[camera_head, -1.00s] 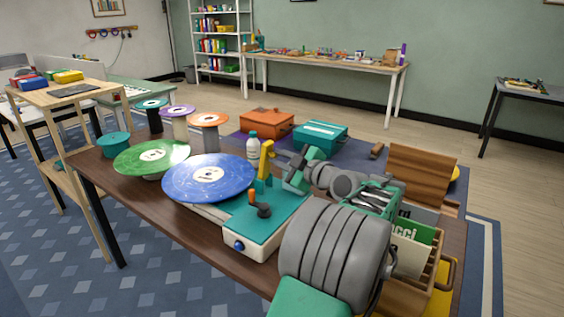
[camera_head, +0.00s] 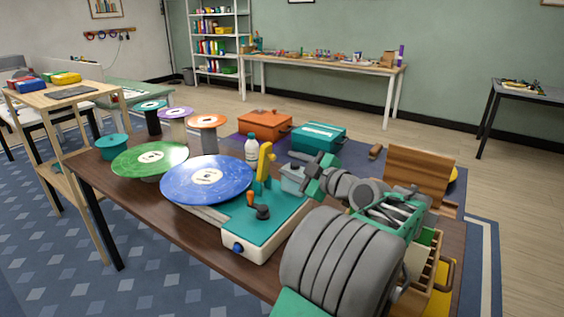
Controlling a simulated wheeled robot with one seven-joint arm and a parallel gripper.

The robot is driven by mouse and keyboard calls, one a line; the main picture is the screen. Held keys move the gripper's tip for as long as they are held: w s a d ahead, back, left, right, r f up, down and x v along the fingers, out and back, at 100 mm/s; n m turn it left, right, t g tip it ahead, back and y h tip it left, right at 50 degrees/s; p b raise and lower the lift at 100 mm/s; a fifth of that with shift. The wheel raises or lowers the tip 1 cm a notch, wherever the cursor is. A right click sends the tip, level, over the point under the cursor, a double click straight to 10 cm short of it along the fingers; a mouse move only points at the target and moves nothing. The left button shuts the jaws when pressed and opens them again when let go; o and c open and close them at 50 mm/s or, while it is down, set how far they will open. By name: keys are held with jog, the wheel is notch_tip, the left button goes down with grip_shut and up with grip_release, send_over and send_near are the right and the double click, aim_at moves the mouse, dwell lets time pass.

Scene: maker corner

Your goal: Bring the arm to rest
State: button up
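My arm comes in from the bottom right and reaches over the right part of the brown table (camera_head: 140,205). My gripper (camera_head: 312,181), grey and teal, is at the arm's far end, seen from behind and the side. It is above the table, just right of a small pale grey-blue container (camera_head: 292,180). Whether it touches the container is unclear. Its fingertips are too small and overlapped to show whether they are open or shut, and I make out nothing held.
A turntable (camera_head: 246,247) with a blue record (camera_head: 205,180) and yellow arm stands left of my gripper. A white bottle (camera_head: 251,148), orange box (camera_head: 264,124) and teal box (camera_head: 318,137) are behind. A wooden record crate (camera_head: 440,275) is partly hidden by my arm.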

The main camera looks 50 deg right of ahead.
jog(key=shift+v, duration=1.2)
jog(key=w+a+g+y+p, duration=0.3)
jog(key=w+a+p, duration=0.3)
jog(key=w+a, duration=0.65)
jog(key=w+a+m+g+y+p, duration=0.25)
jog(key=a+g+p, duration=0.2)
jog(key=a, duration=1.15)
jog(key=s+a+m+g+h+p, duration=0.1)
jog(key=s+a+m+g+p, duration=0.3)
jog(key=s+a+p, duration=0.4)
jog(key=s+a+g, duration=0.1)
jog(key=s+a, duration=0.4)
jog(key=a, duration=0.3)
jog(key=shift+a+f+h, duration=0.2)
jog(key=shift+a+h, duration=0.15)
jog(key=shift+a, duration=0.05)
